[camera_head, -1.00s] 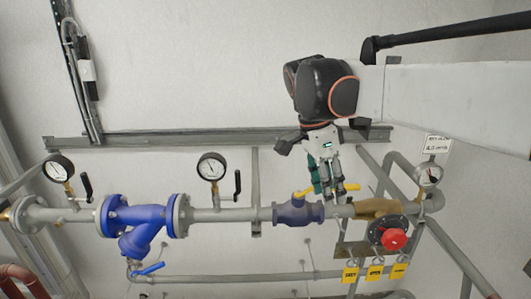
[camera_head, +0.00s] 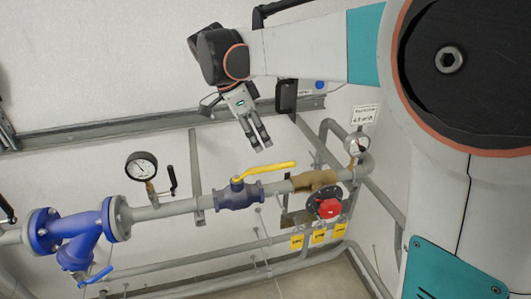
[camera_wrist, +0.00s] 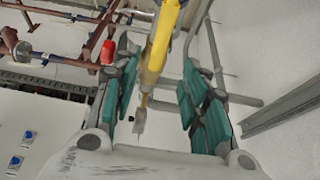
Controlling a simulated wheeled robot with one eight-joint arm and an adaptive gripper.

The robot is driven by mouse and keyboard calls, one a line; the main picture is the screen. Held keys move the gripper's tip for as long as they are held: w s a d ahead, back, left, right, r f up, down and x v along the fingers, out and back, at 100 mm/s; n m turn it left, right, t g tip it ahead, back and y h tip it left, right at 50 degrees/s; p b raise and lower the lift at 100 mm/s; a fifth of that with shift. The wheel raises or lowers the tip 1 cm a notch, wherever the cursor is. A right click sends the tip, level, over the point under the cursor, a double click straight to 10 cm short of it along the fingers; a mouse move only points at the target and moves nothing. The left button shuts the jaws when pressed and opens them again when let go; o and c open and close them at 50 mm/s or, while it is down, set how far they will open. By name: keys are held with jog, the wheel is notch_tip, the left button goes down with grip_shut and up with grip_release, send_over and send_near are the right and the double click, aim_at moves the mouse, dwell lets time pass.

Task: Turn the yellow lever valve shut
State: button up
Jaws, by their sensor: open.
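The yellow lever (camera_head: 268,170) sits on top of a dark blue valve body (camera_head: 238,197) in the horizontal grey pipe. It points right, roughly along the pipe, its far end slightly raised. My gripper (camera_head: 262,142) is open and empty, pointing down just above the lever's right half, with a visible gap in the head view. In the wrist view, the lever (camera_wrist: 160,45) shows between the two teal-padded fingers (camera_wrist: 158,85), running up out of the top edge. Its depth between the fingers is hard to tell.
A red handwheel (camera_head: 328,208) and a brass fitting (camera_head: 314,181) sit right of the valve. A pressure gauge (camera_head: 141,166) and a blue strainer (camera_head: 78,236) are to the left. Yellow tags (camera_head: 318,237) hang below. A wall rail (camera_head: 100,130) runs behind my gripper.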

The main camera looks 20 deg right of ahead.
aim_at(274, 165)
jog(key=p+x, duration=0.1)
jog(key=x, duration=0.9)
grip_shut()
